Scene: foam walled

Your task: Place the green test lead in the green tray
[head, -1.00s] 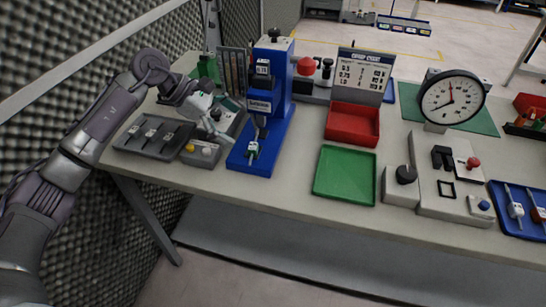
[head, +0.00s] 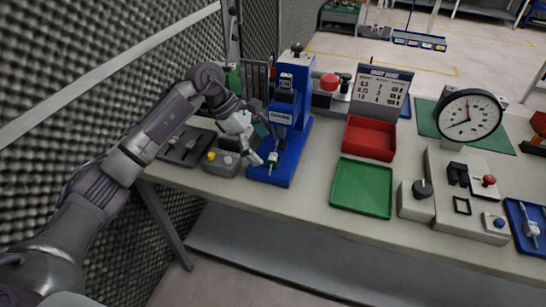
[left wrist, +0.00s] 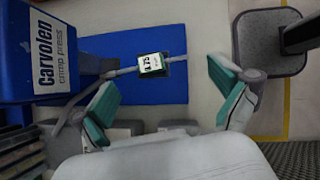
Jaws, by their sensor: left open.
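The green test lead (head: 273,160), with a small white label, lies on the blue base of the crimp press in the head view. In the left wrist view its green, labelled body (left wrist: 152,65) lies across the blue base, with a grey lead running out on both sides. My left gripper (head: 262,145) is open beside the press; its teal-padded fingers (left wrist: 165,92) stand apart, short of the lead, with nothing between them. The green tray (head: 362,188) is empty on the table, right of the press. My right gripper is not in view.
The blue crimp press (head: 290,100) stands close to my left gripper. A control box (head: 222,162) and a dark tray (head: 178,158) lie left of it. A red tray (head: 370,138) sits behind the green tray. A grey fixture (head: 462,215) stands to its right.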

